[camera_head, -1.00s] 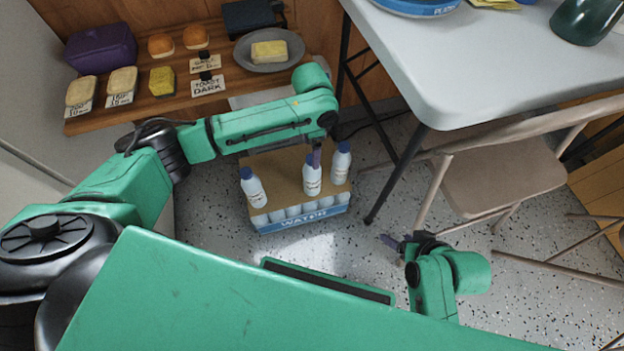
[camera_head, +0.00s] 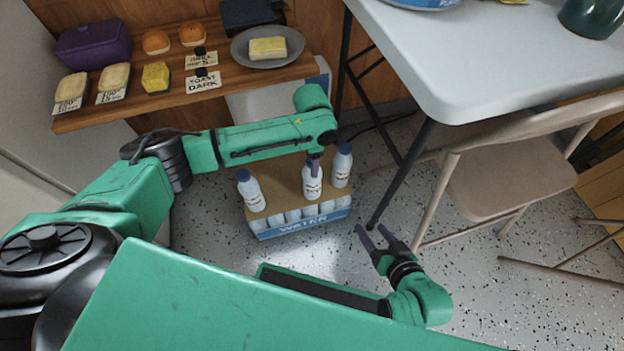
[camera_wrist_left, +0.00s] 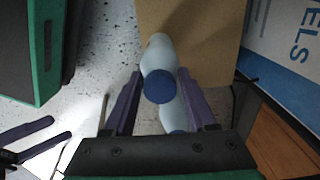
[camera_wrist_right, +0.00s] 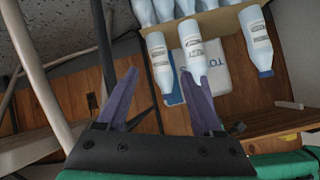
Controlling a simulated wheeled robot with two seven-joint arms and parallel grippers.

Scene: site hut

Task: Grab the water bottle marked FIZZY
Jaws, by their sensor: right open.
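Three white water bottles with blue caps stand on a cardboard case (camera_head: 300,224) marked WATER: a left bottle (camera_head: 251,192), a middle bottle (camera_head: 312,186) and a right bottle (camera_head: 341,168). Their label words are too small to read. My left gripper (camera_head: 314,162) is at the top of the middle bottle. In the left wrist view its fingers (camera_wrist_left: 160,74) lie on either side of that bottle (camera_wrist_left: 158,55); I cannot tell whether they press on it. My right gripper (camera_head: 370,238) is open and empty, low and right of the case. The bottles also show in the right wrist view, caps downward (camera_wrist_right: 258,40).
A grey table (camera_head: 470,70) and a folding chair (camera_head: 510,175) stand on the right. A wooden shelf (camera_head: 215,88) with buns, sponges, label cards and a plate is at the back left. A towel box (camera_wrist_left: 290,40) is behind the case.

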